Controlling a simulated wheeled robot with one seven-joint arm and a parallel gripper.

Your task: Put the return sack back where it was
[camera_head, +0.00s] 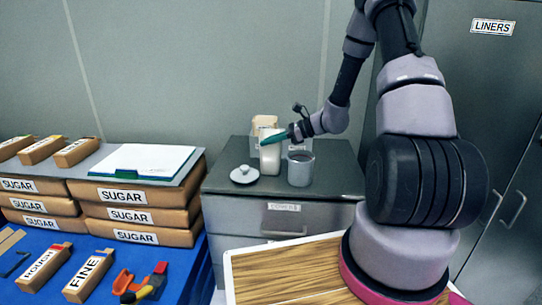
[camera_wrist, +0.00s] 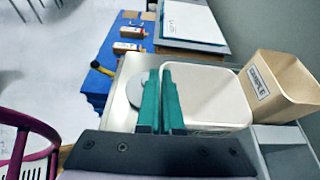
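No label naming a return sack is readable in either view, so I cannot tell which thing it is. A white, rounded block-like container (camera_head: 269,152) stands on the grey cabinet top, and its pale top (camera_wrist: 208,92) fills the middle of the wrist view. My gripper (camera_head: 280,137) is at its upper right in the head view. In the wrist view its two green fingers (camera_wrist: 162,82) are close together, over the container's left edge, with nothing clearly seen between them. Whether they touch it is unclear. A tan box (camera_wrist: 270,88) with a label seemingly reading SAMPLE stands beside it.
A grey cup (camera_head: 300,170) and a round lid with a knob (camera_head: 244,175) flank the white container on the cabinet (camera_head: 225,183). SUGAR sacks (camera_head: 135,214) are stacked at left, with a clipboard (camera_head: 155,158) on top. A wooden-topped surface (camera_head: 285,275) is in front.

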